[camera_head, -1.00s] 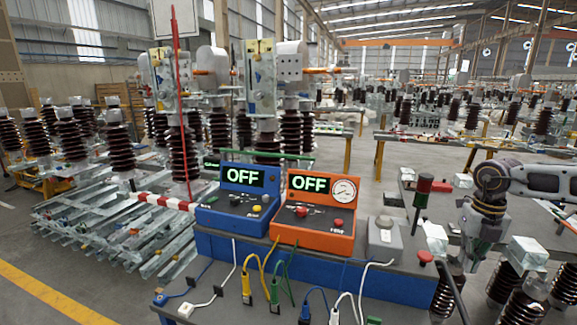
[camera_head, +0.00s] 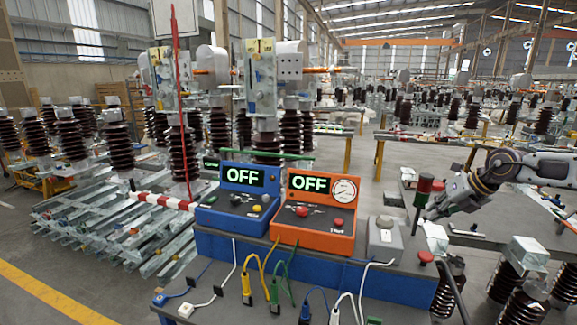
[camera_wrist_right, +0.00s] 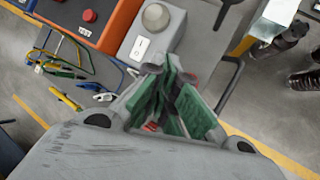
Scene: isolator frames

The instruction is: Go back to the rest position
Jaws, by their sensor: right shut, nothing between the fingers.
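My right arm comes in from the right in the head view. I see no contact with the box. My left gripper is out of view.
A blue OFF unit (camera_head: 230,215) and an orange OFF unit (camera_head: 325,235) stand on the bench (camera_head: 225,307) left of the grey box. Plugs and cables lie in front. Brown insulators (camera_head: 520,300) stand at right.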

